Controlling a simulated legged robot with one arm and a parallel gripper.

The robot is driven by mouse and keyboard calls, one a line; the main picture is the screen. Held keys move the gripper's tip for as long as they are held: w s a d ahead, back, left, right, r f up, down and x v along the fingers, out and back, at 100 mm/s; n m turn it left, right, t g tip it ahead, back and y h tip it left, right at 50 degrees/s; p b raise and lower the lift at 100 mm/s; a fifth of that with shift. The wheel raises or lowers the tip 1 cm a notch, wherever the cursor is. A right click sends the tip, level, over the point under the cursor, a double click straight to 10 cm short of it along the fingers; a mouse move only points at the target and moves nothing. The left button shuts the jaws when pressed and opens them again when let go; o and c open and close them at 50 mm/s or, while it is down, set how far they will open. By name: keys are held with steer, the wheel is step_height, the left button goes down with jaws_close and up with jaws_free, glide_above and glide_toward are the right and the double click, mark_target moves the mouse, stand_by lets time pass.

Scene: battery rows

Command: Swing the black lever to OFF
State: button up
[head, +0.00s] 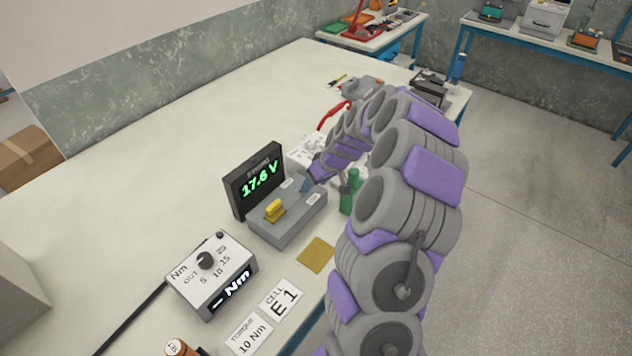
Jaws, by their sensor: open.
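I cannot clearly make out a black lever or an OFF mark. A grey box (287,222) with a black display (255,182) reading 17.6 V stands near the table's front edge. A yellow handle (274,209) sits on its top. My arm rises at the right and bends down to the left. My gripper (318,177) is open beside the box's right end, close to a small blue-grey part (306,185). The arm hides part of a white unit (306,150) behind. I cannot tell whether the gripper touches anything.
A green object (352,190) stands right of the grey box. A torque box (212,275) with a black knob (205,260) is front left. A yellow square (316,255) and labels (281,299) lie nearby. A red curved handle (333,115) is behind.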

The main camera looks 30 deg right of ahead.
steer(key=shift+r, duration=0.1)
steer(key=p+v, duration=0.3)
steer(key=v, duration=1.4)
steer(key=shift+s, duration=0.15)
